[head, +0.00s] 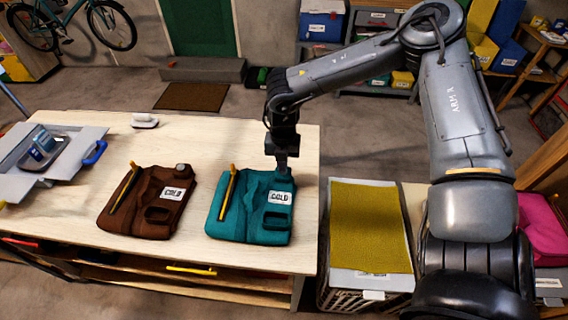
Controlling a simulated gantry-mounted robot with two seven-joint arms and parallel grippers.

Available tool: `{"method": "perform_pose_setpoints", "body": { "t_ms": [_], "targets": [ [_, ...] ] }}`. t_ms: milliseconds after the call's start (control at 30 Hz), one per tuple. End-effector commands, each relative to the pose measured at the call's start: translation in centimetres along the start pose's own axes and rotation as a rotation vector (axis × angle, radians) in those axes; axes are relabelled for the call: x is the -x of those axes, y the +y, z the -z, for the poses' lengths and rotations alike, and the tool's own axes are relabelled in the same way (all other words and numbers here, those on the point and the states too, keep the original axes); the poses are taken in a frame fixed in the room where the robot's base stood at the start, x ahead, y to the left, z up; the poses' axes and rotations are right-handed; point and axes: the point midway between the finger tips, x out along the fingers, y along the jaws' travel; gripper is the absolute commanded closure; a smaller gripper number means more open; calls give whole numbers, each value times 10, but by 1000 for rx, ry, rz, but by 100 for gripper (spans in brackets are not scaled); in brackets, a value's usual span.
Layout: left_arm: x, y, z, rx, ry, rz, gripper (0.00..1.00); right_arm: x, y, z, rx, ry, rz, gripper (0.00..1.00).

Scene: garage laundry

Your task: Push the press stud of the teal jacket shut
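The teal jacket (250,208) lies folded on the wooden table, with a white "COLD" label (279,197) and a yellow strip, perhaps its zip, along its left side. My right gripper (282,166) points down at the jacket's upper right corner and appears to touch it or hover just above it. The press stud is not visible; the gripper covers that corner. The fingers look close together, but they are too small and dark to tell open from shut. My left gripper is out of view.
A brown jacket (147,200) with a "COLD" label and a round grey stud (182,168) lies to the left. A basket with a mustard cloth (370,226) stands right of the table.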

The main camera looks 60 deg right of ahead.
Motion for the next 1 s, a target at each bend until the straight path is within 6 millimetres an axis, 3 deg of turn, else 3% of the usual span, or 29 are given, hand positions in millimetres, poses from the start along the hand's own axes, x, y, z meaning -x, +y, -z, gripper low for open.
{"method": "perform_pose_setpoints", "body": {
  "t_ms": [33,233,467,700,1000],
  "targets": [
    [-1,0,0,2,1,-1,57,-9,-7,-1,-7,1,14,100],
    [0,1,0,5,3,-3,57,-11,-9,0,-9,4,18,100],
    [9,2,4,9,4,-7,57,3,-10,-2,-12,3,17,100],
    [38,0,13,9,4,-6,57,47,-12,-6,-20,-3,6,100],
    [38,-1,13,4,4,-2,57,103,-9,-6,-17,-5,3,100]
  ]
}}
